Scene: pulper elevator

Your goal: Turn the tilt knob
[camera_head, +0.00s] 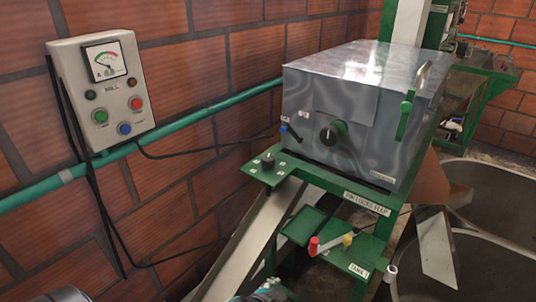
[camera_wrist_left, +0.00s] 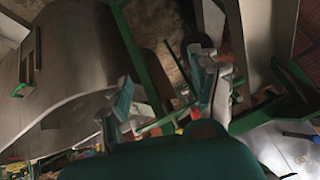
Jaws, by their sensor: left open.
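The grey metal machine box (camera_head: 350,105) has a black round knob with a green part (camera_head: 330,135) on its front. A small blue-tipped control (camera_head: 284,128) is to the left of it. A black knob (camera_head: 268,162) stands on a green plate below the box's left corner. I cannot read which one is labelled tilt. My left gripper (camera_wrist_left: 168,98) is open in the left wrist view, its two fingers spread with nothing between them. Its tip (camera_head: 264,291) just shows at the bottom of the head view, apart from and below the knobs. My right gripper is not in view.
A grey control box (camera_head: 103,90) with a gauge and several buttons hangs on the brick wall. A green pipe (camera_head: 200,116) runs along the wall. A red-ended lever (camera_head: 314,246) is on the lower green frame. Large round tanks (camera_head: 490,262) stand at right.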

